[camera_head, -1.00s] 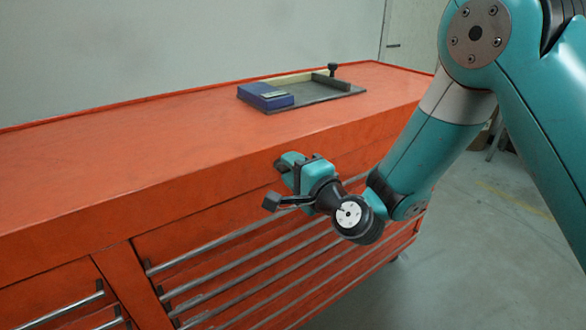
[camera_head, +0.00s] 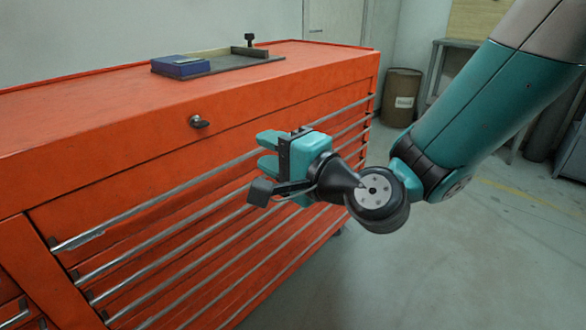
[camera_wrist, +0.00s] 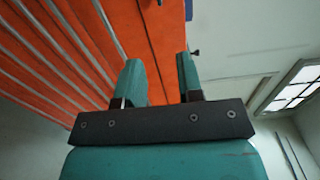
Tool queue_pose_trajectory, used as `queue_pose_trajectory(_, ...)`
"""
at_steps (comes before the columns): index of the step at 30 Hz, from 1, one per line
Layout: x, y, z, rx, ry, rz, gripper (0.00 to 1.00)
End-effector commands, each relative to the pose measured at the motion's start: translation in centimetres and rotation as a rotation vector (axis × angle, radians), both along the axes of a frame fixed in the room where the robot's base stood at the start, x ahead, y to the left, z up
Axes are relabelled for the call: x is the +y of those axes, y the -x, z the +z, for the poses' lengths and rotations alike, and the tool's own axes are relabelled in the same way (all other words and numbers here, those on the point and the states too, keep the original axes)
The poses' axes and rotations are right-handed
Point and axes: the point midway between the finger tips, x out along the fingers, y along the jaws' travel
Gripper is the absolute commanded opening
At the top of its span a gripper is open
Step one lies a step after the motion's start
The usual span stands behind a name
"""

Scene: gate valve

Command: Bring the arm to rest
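My gripper (camera_head: 264,150), teal with dark brackets, is in the air in front of the red cabinet's drawers in the head view. Its two fingers stand apart with nothing between them; the wrist view also shows this open gap (camera_wrist: 159,72). My arm reaches in from the upper right. A small dark knob (camera_head: 199,121) sticks out of the cabinet's front panel, to the left of the gripper and apart from it.
The red cabinet (camera_head: 90,110) has long metal drawer handles close behind the gripper. On its top lies a grey plate with a blue box (camera_head: 181,66). A brown drum (camera_head: 401,94) stands at the back right. The floor (camera_head: 470,260) on the right is clear.

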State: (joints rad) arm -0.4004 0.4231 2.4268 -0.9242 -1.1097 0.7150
Motion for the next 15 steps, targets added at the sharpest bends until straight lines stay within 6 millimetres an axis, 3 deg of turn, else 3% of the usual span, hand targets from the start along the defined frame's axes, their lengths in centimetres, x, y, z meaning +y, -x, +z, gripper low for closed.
queue_pose_trajectory(15, 0.29, 0.88, 0.28, -0.013, 0.046, 0.044, 0.34)
